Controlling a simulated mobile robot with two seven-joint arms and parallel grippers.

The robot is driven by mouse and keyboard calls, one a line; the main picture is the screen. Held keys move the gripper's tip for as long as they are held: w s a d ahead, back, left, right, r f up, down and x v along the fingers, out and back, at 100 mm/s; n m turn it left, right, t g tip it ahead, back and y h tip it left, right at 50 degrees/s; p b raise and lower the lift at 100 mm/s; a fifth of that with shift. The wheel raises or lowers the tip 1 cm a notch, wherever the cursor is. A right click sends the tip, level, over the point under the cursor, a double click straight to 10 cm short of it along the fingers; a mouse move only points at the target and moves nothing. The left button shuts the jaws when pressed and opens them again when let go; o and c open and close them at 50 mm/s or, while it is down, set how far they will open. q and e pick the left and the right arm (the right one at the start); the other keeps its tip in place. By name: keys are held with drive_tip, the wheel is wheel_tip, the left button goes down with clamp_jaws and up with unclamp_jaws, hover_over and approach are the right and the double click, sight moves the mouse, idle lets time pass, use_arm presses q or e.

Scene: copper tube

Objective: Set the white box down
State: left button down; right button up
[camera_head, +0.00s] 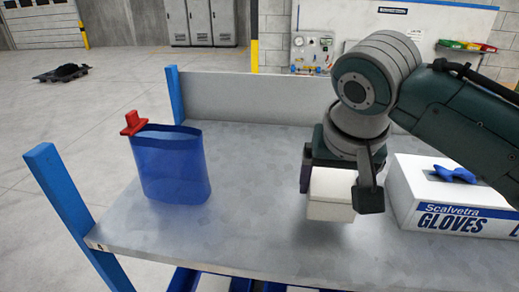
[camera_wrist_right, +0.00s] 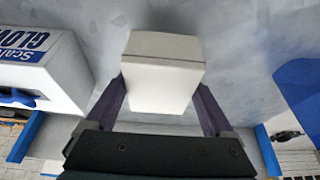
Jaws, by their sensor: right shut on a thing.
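The white box (camera_head: 331,196) is small and plain, between the fingers of my right gripper (camera_head: 338,190) in the head view. My right gripper is shut on it, with one finger on each side. The box also shows in the right wrist view (camera_wrist_right: 160,72), upright between the two dark fingers (camera_wrist_right: 160,105). It is over the grey table top (camera_head: 265,245); whether its underside touches the surface I cannot tell. My left gripper is not in view.
A large white glove box (camera_head: 445,213) with a blue glove on top stands close to the right of my right gripper. A blue translucent container (camera_head: 172,170) with a red piece stands at the left. The table between is clear. Blue posts (camera_head: 60,185) rise at the left edge.

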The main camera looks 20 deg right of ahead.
wheel_tip(320, 180, down, 2)
drive_tip(key=shift+f+p, duration=0.15)
drive_tip(key=shift+p, duration=0.2)
drive_tip(key=shift+f, duration=0.35)
drive_tip(key=shift+f, duration=0.15)
drive_tip(key=o, duration=1.4)
drive_tip(key=shift+o, duration=0.2)
